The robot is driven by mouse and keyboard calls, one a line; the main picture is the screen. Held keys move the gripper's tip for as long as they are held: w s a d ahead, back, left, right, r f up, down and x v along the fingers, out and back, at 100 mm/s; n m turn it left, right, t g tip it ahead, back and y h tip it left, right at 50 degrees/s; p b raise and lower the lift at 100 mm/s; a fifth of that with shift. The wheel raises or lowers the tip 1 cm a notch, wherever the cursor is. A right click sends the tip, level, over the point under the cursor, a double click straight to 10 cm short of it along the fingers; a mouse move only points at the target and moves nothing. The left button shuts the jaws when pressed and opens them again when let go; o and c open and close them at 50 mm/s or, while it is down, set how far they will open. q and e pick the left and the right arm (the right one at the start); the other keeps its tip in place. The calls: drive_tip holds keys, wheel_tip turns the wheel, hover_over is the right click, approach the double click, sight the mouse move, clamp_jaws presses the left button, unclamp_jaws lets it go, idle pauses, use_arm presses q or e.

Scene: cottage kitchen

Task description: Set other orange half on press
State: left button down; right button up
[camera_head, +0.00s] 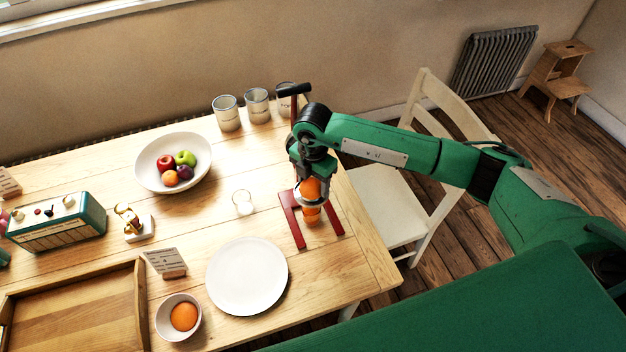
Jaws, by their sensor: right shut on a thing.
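The press (294,226) has a red base and stands near the right end of the wooden table; a dark handle (294,90) shows above it at the back. My right gripper (312,192) points down over the press and is shut on an orange half (311,188). More orange color shows just below it at the press (311,214); whether the held half touches the press I cannot tell. Another orange piece (183,316) lies in a small white bowl at the table's front. My left gripper is not in view.
A white plate (247,276) and a clear glass (242,203) stand left of the press. A cream chair (390,205) stands right of the table.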

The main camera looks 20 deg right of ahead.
sight(313, 182)
drive_tip(key=shift+f+b, duration=0.45)
drive_tip(key=shift+f, duration=0.2)
drive_tip(key=o, duration=0.4)
drive_tip(key=shift+r, duration=0.15)
drive_tip(key=shift+w+r+p, duration=0.1)
drive_tip(key=shift+r+p, duration=0.4)
drive_tip(key=shift+r, duration=0.1)
wheel_tip(313, 182, up, 2)
drive_tip(key=shift+r+p, duration=0.1)
drive_tip(key=shift+p, duration=0.5)
drive_tip(key=shift+r+p, duration=2.15)
drive_tip(key=shift+r, duration=1.6)
drive_tip(key=shift+s+f, duration=0.1)
drive_tip(key=shift+s, duration=0.1)
